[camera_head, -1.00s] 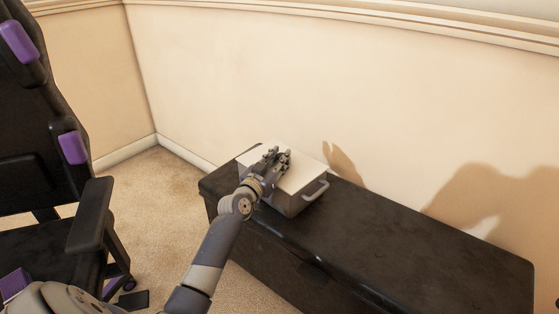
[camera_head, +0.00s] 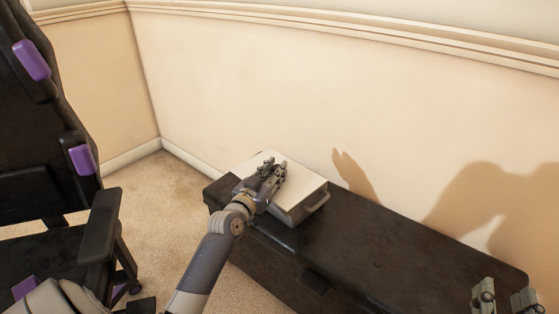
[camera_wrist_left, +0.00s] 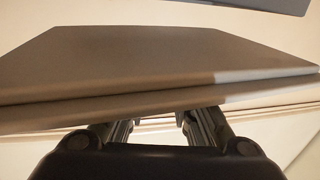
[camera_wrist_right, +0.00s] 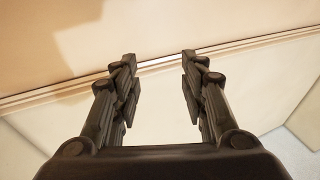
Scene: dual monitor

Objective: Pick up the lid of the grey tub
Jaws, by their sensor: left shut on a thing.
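The grey tub (camera_head: 297,214) stands on the left end of a black chest, with a handle on its right side. Its pale flat lid (camera_head: 304,184) is over it. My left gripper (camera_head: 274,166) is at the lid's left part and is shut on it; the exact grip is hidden. I cannot tell whether the lid is clear of the tub. In the left wrist view a broad brown-shaded slab, apparently the lid (camera_wrist_left: 120,60), hides the fingertips. My right gripper (camera_head: 503,293) is at the lower right corner, open and empty, as the right wrist view shows (camera_wrist_right: 159,58).
The black chest (camera_head: 400,250) runs along the wall, and its top right of the tub is bare. A black and purple chair (camera_head: 100,220) stands at the left. Carpet (camera_head: 165,195) lies between chair and chest. The cream wall (camera_head: 300,90) is close behind the tub.

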